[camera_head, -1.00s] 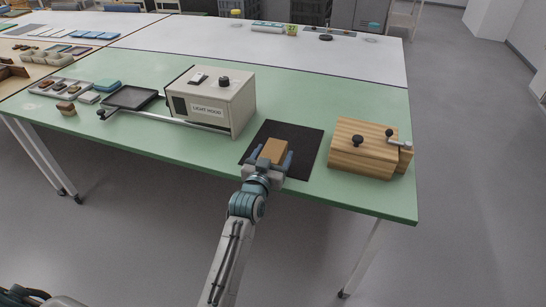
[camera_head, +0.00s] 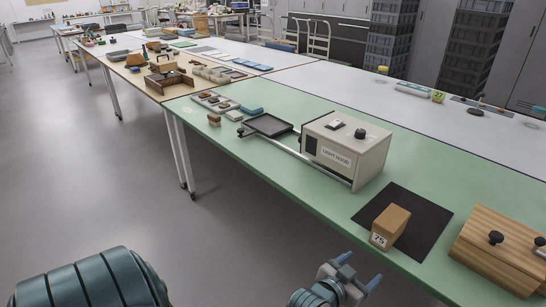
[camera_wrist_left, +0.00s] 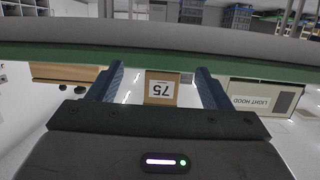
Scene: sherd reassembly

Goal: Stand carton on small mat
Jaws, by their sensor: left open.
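The brown carton (camera_head: 392,223) rests on the black mat (camera_head: 432,218), near the mat's front edge. Its white label reading 75 faces the table's front edge. My left gripper (camera_head: 359,275) is open and empty, in front of the table edge and apart from the carton. In the left wrist view the carton (camera_wrist_left: 162,88) shows between the two fingers (camera_wrist_left: 161,84) but beyond them, with its label facing the camera. My right gripper is not in view.
The white light hood (camera_head: 345,148) stands left of the mat, with a dark tray (camera_head: 267,125) on rails beside it. A striped wooden box (camera_head: 500,248) with black knobs stands right of the mat. Small pieces in a tray (camera_head: 215,102) lie further left.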

